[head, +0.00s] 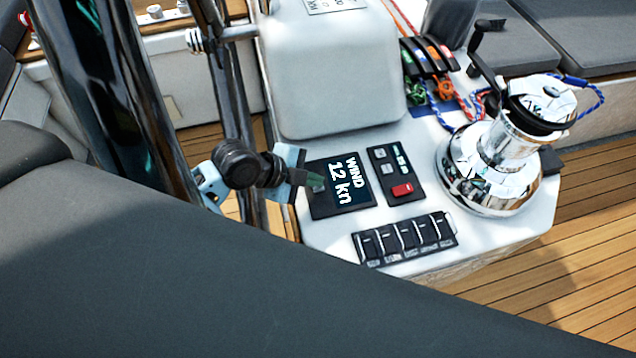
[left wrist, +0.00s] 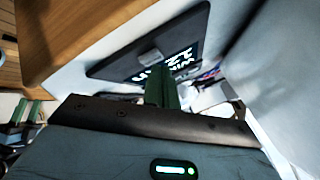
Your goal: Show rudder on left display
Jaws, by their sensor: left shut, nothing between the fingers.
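The display (head: 350,198) on the white console reads "WIND 12 kn" and is a dark, flat panel. My left gripper (head: 316,181) is shut and empty, with its fingertips over the display's left edge area. In the left wrist view the display (left wrist: 190,42) lies just ahead of the shut fingers (left wrist: 162,88), which cover part of its text. A small grey button-like piece (left wrist: 151,57) shows on the display by the fingertips. I cannot tell whether the fingertips touch it. My right gripper is not in view.
A keypad with a red button (head: 402,190) sits right of the display, and a row of rocker switches (head: 405,239) lies in front. A chrome winch (head: 500,150) stands at right. A dark wheel rim or tube (head: 115,90) and a dark cushion (head: 200,270) crowd the left and front.

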